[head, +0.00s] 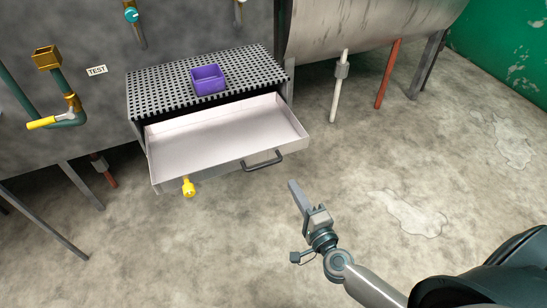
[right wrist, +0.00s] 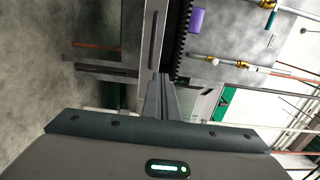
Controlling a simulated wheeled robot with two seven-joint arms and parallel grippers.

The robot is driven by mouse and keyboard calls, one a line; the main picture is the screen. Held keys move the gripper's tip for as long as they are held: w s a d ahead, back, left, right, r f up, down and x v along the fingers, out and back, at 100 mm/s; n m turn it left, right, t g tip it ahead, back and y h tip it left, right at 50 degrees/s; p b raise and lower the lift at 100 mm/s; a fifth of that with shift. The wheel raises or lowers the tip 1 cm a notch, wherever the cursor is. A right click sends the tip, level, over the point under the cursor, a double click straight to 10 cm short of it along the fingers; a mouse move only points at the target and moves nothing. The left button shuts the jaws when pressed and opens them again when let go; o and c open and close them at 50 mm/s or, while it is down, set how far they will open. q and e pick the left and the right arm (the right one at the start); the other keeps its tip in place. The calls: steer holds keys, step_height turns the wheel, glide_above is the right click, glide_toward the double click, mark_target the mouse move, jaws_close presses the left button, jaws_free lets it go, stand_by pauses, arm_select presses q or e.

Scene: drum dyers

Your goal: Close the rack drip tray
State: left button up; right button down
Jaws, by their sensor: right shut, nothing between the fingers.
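The rack drip tray (head: 225,141) is a shallow, pale, empty drawer. It is pulled well out from under the black perforated rack (head: 150,94) in the head view. A dark bar handle (head: 262,161) sits on its front face. My right gripper (head: 294,187) is shut and empty in front of the tray, a little to the right of and below the handle in the picture, and apart from it. Its closed fingers also show in the right wrist view (right wrist: 163,95). My left gripper is not in view.
A purple bin (head: 208,79) stands on the rack. A yellow knob (head: 188,187) shows just below the tray's front edge. Pipes with a yellow-handled valve (head: 41,123) are at the left. A large drum (head: 365,25) on legs stands behind right. The concrete floor in front is clear.

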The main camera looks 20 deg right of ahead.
mark_target(276, 160)
steer(key=shift+w, duration=0.15)
steer(key=w, duration=1.3)
steer(key=shift+w+a, duration=0.2)
steer(key=shift+a, duration=0.05)
steer(key=shift+w, duration=0.15)
